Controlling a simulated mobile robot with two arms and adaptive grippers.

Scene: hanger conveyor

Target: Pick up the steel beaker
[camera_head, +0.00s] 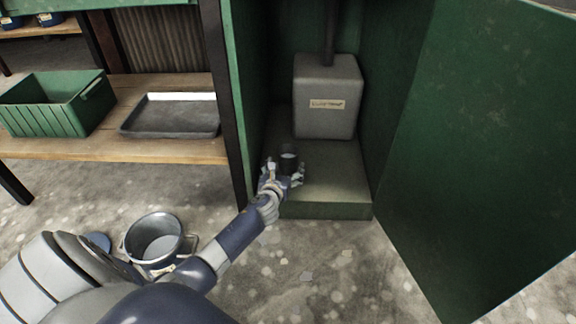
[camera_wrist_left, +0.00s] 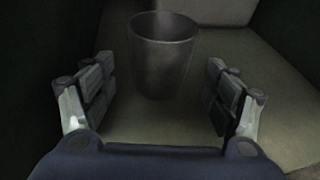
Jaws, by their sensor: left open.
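The steel beaker (camera_head: 288,157) is a dark grey open cup on the floor of a green cabinet, near its left wall. My left gripper (camera_head: 284,172) reaches in from the front and is open just before the beaker. In the left wrist view the beaker (camera_wrist_left: 163,58) stands upright beyond and between the spread fingers of the left gripper (camera_wrist_left: 160,98). There is a visible gap on both sides, and neither finger appears to touch it. In the head view the gripper hides the beaker's lower part. My right gripper is not in view.
A grey labelled box (camera_head: 327,95) with a vertical pipe stands behind the beaker. The green cabinet door (camera_head: 480,150) is open on the right. On the left, a wooden shelf (camera_head: 150,150) holds a green crate (camera_head: 60,112) and a tray (camera_head: 172,118). A metal pot (camera_head: 154,240) is below.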

